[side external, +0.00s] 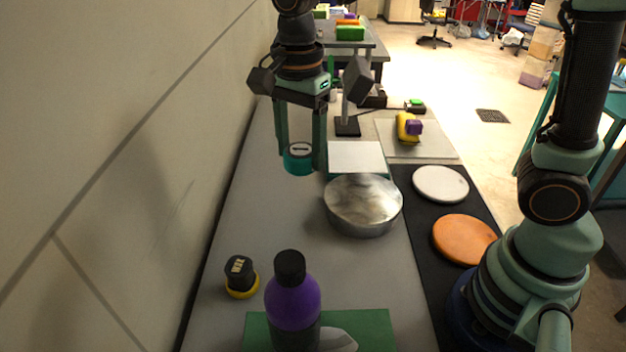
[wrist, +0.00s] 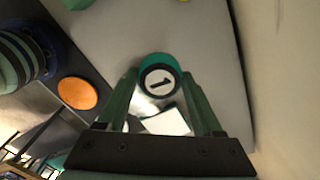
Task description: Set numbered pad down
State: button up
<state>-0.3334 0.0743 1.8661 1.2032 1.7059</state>
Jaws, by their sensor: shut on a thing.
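The numbered pad (side external: 299,165) is a short teal cylinder with a white top that bears a dark "1". It also shows in the wrist view (wrist: 160,80). My gripper (side external: 304,161) is shut on it, with one finger on each side, and the fingers point down. The pad looks upright. It is over the left part of the grey table, left of a white-topped square block (side external: 356,157). I cannot tell whether its underside touches the table.
A round metal tin (side external: 362,205) stands in front of the block. A purple bottle (side external: 292,303) and a black and yellow item (side external: 240,277) are nearer. White (side external: 441,184) and orange (side external: 464,240) discs lie at right. The wall (side external: 120,150) borders the left. Front-left table is mostly clear.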

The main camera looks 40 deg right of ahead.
jog(key=s+f+n, duration=0.1)
jog(key=s, duration=0.6)
jog(key=f, duration=1.9)
jog(key=shift+w+d+f, duration=0.15)
jog(key=shift+d+f, duration=0.1)
jog(key=shift+f, duration=0.1)
jog(key=shift+f, duration=0.15)
jog(key=o, duration=1.3)
